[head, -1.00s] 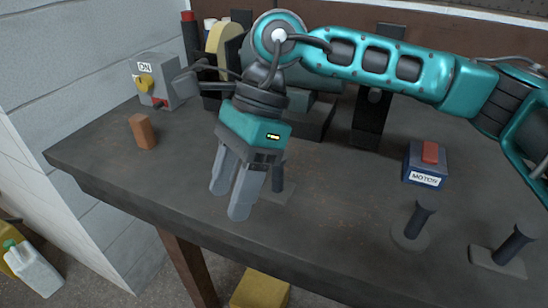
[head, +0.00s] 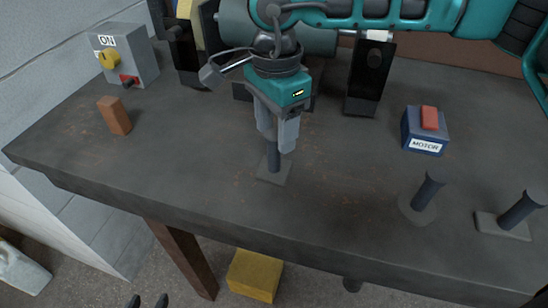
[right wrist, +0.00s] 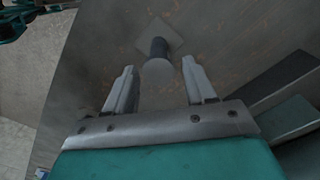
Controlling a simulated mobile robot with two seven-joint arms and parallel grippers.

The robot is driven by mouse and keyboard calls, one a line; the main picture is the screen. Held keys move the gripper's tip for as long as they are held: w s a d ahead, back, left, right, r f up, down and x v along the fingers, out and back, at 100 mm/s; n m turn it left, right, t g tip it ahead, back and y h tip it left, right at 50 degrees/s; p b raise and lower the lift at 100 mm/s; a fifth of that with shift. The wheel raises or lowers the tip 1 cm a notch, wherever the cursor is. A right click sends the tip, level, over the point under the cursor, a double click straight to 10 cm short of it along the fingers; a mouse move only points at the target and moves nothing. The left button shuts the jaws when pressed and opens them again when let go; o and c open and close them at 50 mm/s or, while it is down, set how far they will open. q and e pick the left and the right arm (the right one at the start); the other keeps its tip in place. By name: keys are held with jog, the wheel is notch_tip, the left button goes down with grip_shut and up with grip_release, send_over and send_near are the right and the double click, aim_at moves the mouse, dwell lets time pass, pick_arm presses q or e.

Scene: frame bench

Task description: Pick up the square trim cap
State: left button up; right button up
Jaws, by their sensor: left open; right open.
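The square trim cap has a flat grey square base (head: 273,171) with a dark upright post and sits on the bench. In the right wrist view its base (right wrist: 168,32) lies beyond the fingertips. My right gripper (head: 277,146) points down over the post. It is open, and in the right wrist view the post's pale round end shows between its fingers (right wrist: 159,72), with a gap on each side. Part of the post is hidden behind the fingers in the head view. My left gripper (head: 148,301) shows only as two dark, parted fingertips at the bottom edge.
A round-based cap (head: 417,210) and a rectangular-based one (head: 503,226) stand to the right. A blue MOTOR box (head: 425,130) is behind them. A wooden block (head: 114,116) and an ON switch box (head: 125,58) are at left. Dark machinery stands behind my right gripper.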

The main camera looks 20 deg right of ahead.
aim_at(274, 155)
notch_tip(274, 155, down, 5)
jog(key=shift+s+a+f, duration=0.1)
jog(key=shift+f, duration=0.05)
jog(key=c, duration=1)
